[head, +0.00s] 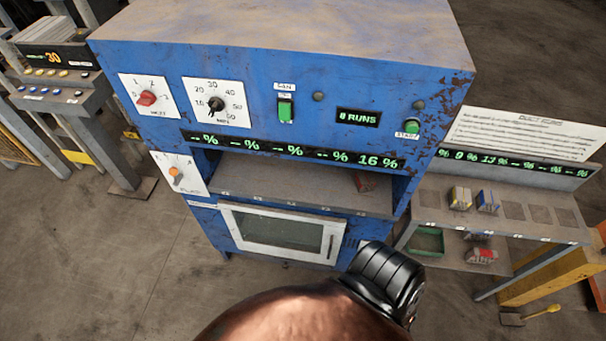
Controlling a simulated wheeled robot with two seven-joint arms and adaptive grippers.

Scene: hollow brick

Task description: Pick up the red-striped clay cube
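A small grey block with red and white on it (481,256) lies on the lower shelf of the right-hand bench; I cannot make out whether this is a striped cube. A dark reddish-brown block (364,181) sits at the right end of the blue machine's open shelf, and no stripe can be made out on it. No fingertips of either gripper show. A copper-coloured and black arm part of mine crosses the bottom middle of the view, in front of the machine.
The blue machine (280,80) has knobs, green switches and a glass-fronted door (280,232). The right bench (430,205) bears a yellow-marked block (460,197) and a blue-marked block (487,202). A green tray (427,241) is below. Open floor (110,260) lies left.

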